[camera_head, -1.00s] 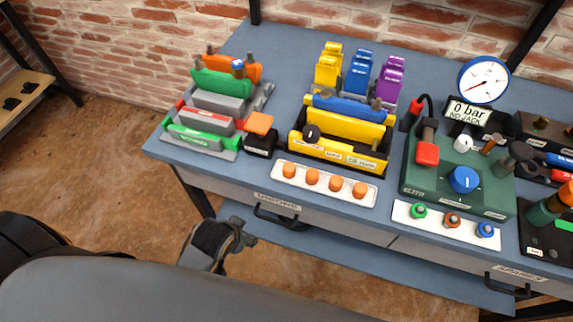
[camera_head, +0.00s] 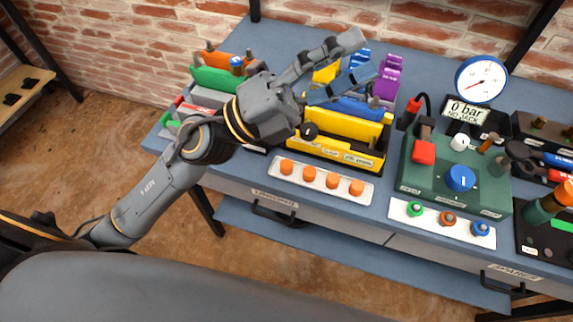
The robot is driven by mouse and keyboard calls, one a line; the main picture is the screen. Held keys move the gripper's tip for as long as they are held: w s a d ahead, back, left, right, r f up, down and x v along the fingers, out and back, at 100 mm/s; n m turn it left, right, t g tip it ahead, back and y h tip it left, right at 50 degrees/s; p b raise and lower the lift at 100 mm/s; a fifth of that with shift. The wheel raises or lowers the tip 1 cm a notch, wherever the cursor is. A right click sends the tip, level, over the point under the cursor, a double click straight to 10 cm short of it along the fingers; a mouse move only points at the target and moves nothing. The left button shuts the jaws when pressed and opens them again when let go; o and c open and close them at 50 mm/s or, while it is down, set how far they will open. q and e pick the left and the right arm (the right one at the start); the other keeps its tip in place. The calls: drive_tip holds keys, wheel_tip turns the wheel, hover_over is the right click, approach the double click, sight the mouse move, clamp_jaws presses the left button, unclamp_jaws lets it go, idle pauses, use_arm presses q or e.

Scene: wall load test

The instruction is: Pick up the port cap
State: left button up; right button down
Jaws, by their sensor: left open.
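Several orange caps (camera_head: 333,180) stand in a row on a white strip (camera_head: 270,172) at the table's front edge. A green cap (camera_head: 415,209), a brown cap (camera_head: 447,218) and a blue cap (camera_head: 480,228) stand on another white strip to the right. I cannot tell which piece is the port cap. A round black piece (camera_head: 309,131) also sits at the yellow tray's left end. My left gripper (camera_head: 362,56) is open, its fingers spread over the yellow tray and the coloured blocks behind it, partly hiding them. It appears empty. My right gripper is not in view.
A green test box (camera_head: 435,172) with a blue knob, a gauge (camera_head: 481,79) and a display (camera_head: 467,111) stand to the right. Purple blocks (camera_head: 387,78) stand behind the tray. A brick wall closes the back.

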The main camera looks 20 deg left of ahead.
use_arm(q)
drive_tip(key=s+d+f+m+g, duration=0.3)
drive_tip(key=m+g, duration=0.4)
drive_tip(key=m+y, duration=0.5)
drive_tip(key=y, duration=1.4)
approach(286, 164)
drive_tip(key=shift+w+d+f+g, duration=0.15)
drive_tip(key=shift+w+d+f, duration=0.15)
drive_tip(key=shift+f, duration=0.3)
drive_tip(key=shift+w+d+f+g, duration=0.2)
drive_tip(key=shift+d+f, duration=0.1)
drive_tip(key=shift+f, duration=0.25)
drive_tip(key=shift+h, duration=0.3)
drive_tip(key=shift+a+p+x, duration=0.25)
drive_tip(key=shift+p+x, duration=0.2)
drive_tip(key=shift+x, duration=1.1)
drive_tip(key=shift+a+p+x, duration=0.2)
drive_tip(key=shift+p+x, duration=0.25)
drive_tip(key=shift+x, duration=1.1)
drive_tip(key=shift+w, duration=0.1)
drive_tip(key=shift+c, duration=0.5)
drive_tip(key=c, duration=0.8)
